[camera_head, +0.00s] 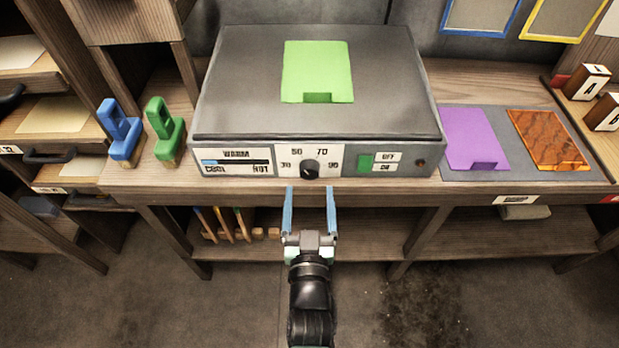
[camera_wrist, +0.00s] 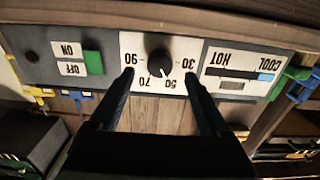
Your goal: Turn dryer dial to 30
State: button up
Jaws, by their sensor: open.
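The dryer (camera_head: 230,105) is a grey box on the wooden bench. Its black round dial (camera_head: 310,169) sits on a white panel at the front, with numbers around it. In the wrist view the dial (camera_wrist: 160,63) appears upside down, between 90 at left and 30 at right, with 50 and 70 below. A small white pointer mark seems to lie toward 50; the exact reading is hard to tell. My gripper (camera_head: 310,190) is open and empty in front of the dial, its blue fingers apart to either side. In the wrist view my gripper (camera_wrist: 159,76) spans the dial without visible contact.
A green switch (camera_head: 364,162) is right of the dial, and a warm/cool scale (camera_head: 236,162) is left. A green plate (camera_head: 317,68) lies on the dryer. Blue (camera_head: 121,130) and green (camera_head: 164,132) clamps stand left. Purple (camera_head: 474,138) and orange-brown (camera_head: 548,139) sheets lie right.

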aim_at(310, 176)
jog(key=shift+w+b, duration=0.3)
jog(key=shift+w, duration=1.95)
grip_shut()
